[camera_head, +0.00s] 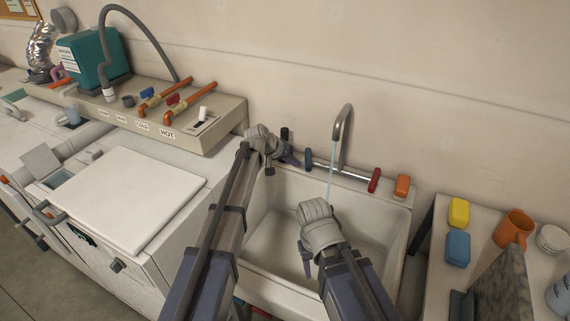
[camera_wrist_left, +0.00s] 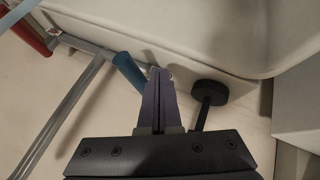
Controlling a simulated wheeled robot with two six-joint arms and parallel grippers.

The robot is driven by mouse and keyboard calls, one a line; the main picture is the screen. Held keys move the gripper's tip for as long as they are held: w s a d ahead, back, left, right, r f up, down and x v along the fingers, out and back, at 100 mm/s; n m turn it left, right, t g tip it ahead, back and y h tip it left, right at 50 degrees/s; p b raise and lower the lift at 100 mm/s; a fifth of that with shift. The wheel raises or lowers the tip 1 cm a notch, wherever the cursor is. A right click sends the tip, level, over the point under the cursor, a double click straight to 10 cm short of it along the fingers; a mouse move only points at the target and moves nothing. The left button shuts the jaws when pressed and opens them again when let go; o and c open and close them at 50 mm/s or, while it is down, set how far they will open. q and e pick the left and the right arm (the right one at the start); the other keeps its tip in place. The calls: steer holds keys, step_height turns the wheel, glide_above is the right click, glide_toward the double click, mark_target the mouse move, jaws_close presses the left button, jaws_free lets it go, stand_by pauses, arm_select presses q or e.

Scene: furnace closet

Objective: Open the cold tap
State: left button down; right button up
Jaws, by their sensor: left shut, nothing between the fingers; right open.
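The sink faucet has a curved grey spout (camera_head: 343,125) over the sink, with a pale blue stream of water (camera_head: 331,182) falling from it. Its blue tap handle (camera_head: 308,158) is at the left end of the bar and its red handle (camera_head: 374,180) at the right end. My left gripper (camera_head: 298,160) is shut and empty, just left of the blue handle. In the left wrist view the closed fingers (camera_wrist_left: 159,75) are right beside the blue handle (camera_wrist_left: 128,72); I cannot tell if they touch. My right gripper (camera_head: 306,262) is open, low over the sink basin.
The white sink (camera_head: 385,215) lies below both arms. A black knob (camera_wrist_left: 209,93) stands right of my left fingers. An orange block (camera_head: 402,186) sits on the sink's back right. A washer (camera_head: 125,200) stands left.

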arm_select(q)
steer(key=shift+d+r, duration=0.15)
steer(key=shift+d, duration=0.45)
steer(key=d+n+y, duration=0.1)
steer(key=n, duration=0.1)
steer(key=d+n+t+y, duration=0.1)
steer(key=d+n, duration=0.1)
steer(key=s+d+n+t+y, duration=0.1)
steer(key=shift+d+n, duration=0.25)
steer(key=shift+n, duration=0.15)
steer(key=shift+w+d+t, duration=0.15)
steer(key=shift+w+d, duration=0.1)
steer(key=shift+d, duration=0.5)
steer(key=shift+w+d+t, duration=0.15)
steer(key=shift+w+d, duration=0.1)
steer(key=shift+d, duration=0.45)
steer(key=shift+w+d, duration=0.5)
steer(key=shift+d, duration=0.35)
steer(key=shift+w, duration=0.1)
steer(key=shift+w+d+r, duration=0.1)
steer(key=shift+d, duration=0.1)
